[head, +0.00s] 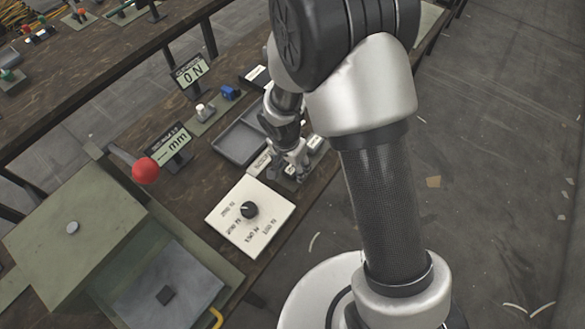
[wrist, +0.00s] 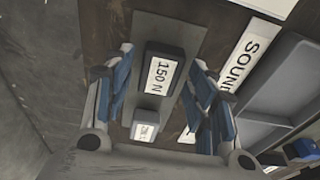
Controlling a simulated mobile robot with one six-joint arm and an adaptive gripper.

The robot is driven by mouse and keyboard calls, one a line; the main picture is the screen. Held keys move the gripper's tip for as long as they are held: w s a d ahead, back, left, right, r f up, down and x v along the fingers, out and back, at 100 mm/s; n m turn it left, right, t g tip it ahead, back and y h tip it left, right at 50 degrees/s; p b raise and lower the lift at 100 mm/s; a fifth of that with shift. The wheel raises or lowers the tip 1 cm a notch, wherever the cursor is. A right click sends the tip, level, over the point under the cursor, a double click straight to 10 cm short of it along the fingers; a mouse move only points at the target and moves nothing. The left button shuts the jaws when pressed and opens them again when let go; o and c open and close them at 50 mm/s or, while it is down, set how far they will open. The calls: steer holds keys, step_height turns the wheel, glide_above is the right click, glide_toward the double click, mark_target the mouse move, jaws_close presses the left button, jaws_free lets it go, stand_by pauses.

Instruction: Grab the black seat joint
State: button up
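My gripper (head: 292,170) is over the bench beside the grey tray. In the wrist view my gripper (wrist: 157,75) is open, with blue-padded fingers on either side of a dark block labelled 150 N (wrist: 165,68). I cannot tell whether the fingers touch it. A smaller dark block with a white label (wrist: 146,124) sits nearer the palm, between the fingers.
A shallow grey tray (head: 236,149) lies left of my gripper. A white dial plate (head: 265,228) lies in front. A red-knobbed lever (head: 145,170), a mm display (head: 170,147), an N display (head: 190,75) and a blue block (head: 228,92) stand nearby.

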steer(key=c, duration=0.9)
steer(key=shift+o, duration=0.2)
steer(key=shift+r, duration=0.1)
